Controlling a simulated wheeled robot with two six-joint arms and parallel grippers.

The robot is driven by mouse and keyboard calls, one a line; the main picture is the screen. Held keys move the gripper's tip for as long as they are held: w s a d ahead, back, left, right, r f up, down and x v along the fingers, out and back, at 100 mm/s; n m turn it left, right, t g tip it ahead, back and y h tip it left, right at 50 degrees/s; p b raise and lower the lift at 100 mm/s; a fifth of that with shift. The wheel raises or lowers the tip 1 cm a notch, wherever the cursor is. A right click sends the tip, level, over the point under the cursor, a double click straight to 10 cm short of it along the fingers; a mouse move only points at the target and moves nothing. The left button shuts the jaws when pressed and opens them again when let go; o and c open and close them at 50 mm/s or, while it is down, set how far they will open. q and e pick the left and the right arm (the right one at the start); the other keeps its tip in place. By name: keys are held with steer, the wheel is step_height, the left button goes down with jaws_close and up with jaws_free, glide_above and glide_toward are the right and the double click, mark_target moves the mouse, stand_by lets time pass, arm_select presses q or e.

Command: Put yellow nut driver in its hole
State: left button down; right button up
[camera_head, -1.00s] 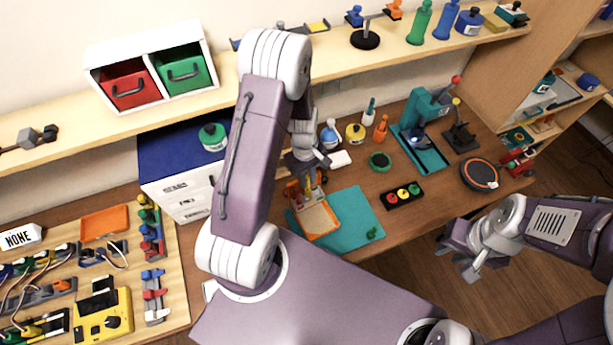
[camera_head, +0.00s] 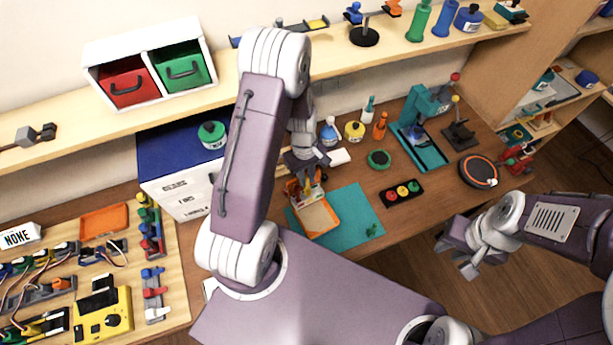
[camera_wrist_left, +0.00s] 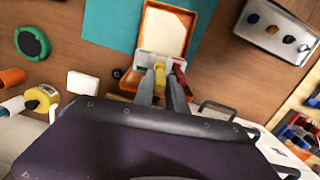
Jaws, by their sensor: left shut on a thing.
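My right gripper (camera_head: 460,258) is open and empty, off the table's front edge.
The teal mat (camera_head: 355,215) has free room right of the case. A black block with coloured buttons (camera_head: 402,193), a green round dish (camera_head: 379,159) and several bottles stand to the right. A shelf runs above.

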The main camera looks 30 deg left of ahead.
arm_select(q)
steer(key=shift+f+b, duration=0.65)
steer(key=shift+f, duration=0.4)
stand_by(0.8)
steer(key=c, duration=0.8)
jaws_free()
steer(key=shift+d, duration=0.1)
steer(key=r+p, duration=0.6)
steer(key=r, duration=0.1)
steer(key=shift+w+a+r+p, duration=0.1)
steer(key=shift+a+p, duration=0.2)
